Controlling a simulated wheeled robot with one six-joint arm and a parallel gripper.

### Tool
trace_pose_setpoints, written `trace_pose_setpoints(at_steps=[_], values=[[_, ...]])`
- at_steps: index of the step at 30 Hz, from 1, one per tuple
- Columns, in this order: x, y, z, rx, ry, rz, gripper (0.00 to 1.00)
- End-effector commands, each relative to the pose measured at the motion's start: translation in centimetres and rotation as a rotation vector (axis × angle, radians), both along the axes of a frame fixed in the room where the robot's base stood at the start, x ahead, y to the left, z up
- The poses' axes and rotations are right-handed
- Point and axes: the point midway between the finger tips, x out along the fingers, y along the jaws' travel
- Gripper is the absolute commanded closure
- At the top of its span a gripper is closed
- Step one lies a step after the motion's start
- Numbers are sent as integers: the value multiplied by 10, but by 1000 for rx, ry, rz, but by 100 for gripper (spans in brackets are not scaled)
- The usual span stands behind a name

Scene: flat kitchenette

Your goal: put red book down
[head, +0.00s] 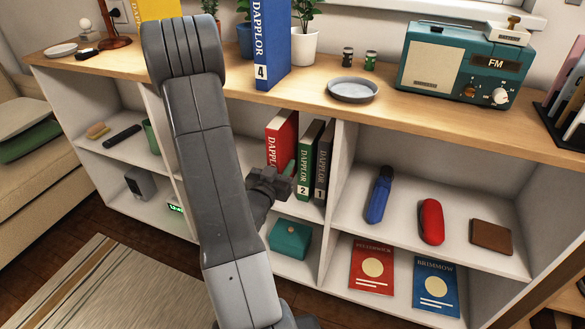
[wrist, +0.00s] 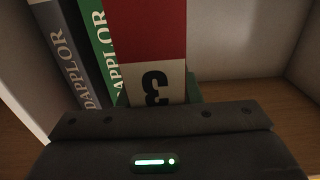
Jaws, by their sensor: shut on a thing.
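The red book (head: 281,135), white at its lower spine with a "3" in the wrist view (wrist: 150,35), stands roughly upright in the middle shelf compartment. My gripper (head: 283,174) is shut on its lower spine; green finger parts show on both sides of the book in the wrist view (wrist: 158,97). The green book (head: 308,160) marked 2 and the grey book (head: 324,165) marked 1 stand just right of it, and to its left in the wrist view. My gripper hides the red book's lower end in the head view, so its contact with the shelf cannot be told.
Free room lies beside the red book, on the right in the wrist view. A divider (head: 336,185) stands right of the grey book. A teal box (head: 290,238) sits below.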

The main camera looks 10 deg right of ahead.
Motion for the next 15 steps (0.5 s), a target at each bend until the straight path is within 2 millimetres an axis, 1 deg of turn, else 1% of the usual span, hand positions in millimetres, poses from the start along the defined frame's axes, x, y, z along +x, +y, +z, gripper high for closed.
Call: trace_pose_setpoints(at_steps=[1,3,9,12,13,15], values=[[11,-9,0,1,-6,-6,100],[24,-18,1,-1,-7,-5,100],[56,-38,0,0,-5,-3,100],[69,-47,0,-1,-4,-2,100],[68,-46,-8,-2,1,0,100],[67,-45,-18,-1,1,0,100]])
